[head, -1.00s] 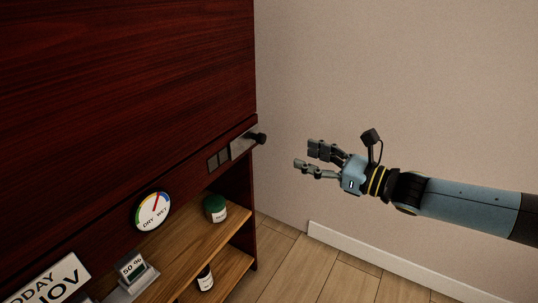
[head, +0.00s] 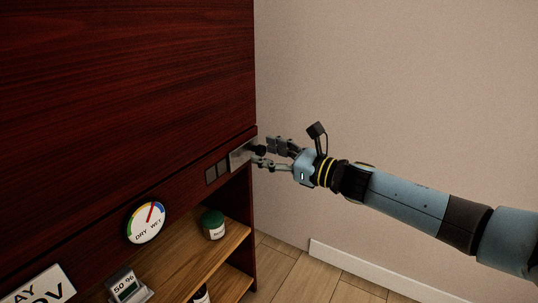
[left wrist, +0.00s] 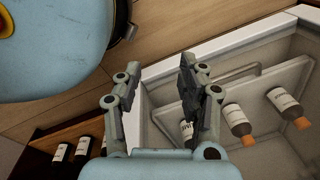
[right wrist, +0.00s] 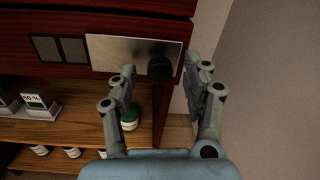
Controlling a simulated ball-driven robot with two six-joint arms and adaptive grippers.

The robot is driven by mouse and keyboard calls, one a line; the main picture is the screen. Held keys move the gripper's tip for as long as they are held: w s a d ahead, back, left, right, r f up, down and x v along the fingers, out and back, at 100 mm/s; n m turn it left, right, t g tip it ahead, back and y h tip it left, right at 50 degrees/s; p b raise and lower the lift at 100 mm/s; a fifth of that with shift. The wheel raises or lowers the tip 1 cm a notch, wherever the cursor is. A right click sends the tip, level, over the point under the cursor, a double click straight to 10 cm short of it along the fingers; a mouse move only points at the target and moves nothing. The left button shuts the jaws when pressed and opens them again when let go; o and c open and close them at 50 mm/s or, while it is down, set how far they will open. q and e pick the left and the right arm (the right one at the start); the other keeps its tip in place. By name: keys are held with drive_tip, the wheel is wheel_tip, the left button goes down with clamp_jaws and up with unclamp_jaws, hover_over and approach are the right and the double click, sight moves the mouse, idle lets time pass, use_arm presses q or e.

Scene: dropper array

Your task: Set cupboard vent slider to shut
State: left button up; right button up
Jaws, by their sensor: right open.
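The vent slider is a metal plate (head: 240,157) with a black knob (right wrist: 160,68) at its right end, on the dark red cupboard's front edge. Two dark grey vent squares (right wrist: 60,49) show left of the plate; they also show in the head view (head: 217,172). My right gripper (head: 264,155) is at the knob. In the right wrist view its open fingers (right wrist: 163,80) stand on either side of the knob, with gaps visible. My left gripper (left wrist: 155,80) shows only in the left wrist view, with fingers apart and nothing held between them.
Below the slider, wooden shelves (head: 180,262) hold a green-lidded jar (head: 213,225) and a humidity display (head: 124,286). A dry/wet dial (head: 146,222) is left of the vent. A white open compartment with bottles (left wrist: 238,122) lies beyond my left gripper. Space right of the cupboard is free.

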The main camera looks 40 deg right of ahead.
sight(232, 164)
clamp_jaws()
idle(0.4)
drive_tip(key=shift+s+a, duration=0.15)
drive_tip(key=shift+a, duration=0.15)
drive_tip(key=a, duration=0.2)
drive_tip(key=s+a+p, duration=0.1)
drive_tip(key=a, duration=0.1)
drive_tip(key=s+a, duration=0.1)
drive_tip(key=a, duration=0.1)
drive_tip(key=shift+s, duration=0.25)
drive_tip(key=shift+s+a, duration=0.15)
drive_tip(key=shift+a, duration=0.15)
use_arm(q)
drive_tip(key=s+f, duration=0.2)
drive_tip(key=f, duration=0.1)
drive_tip(key=shift+s+a, duration=0.4)
use_arm(e)
drive_tip(key=shift+f, duration=0.1)
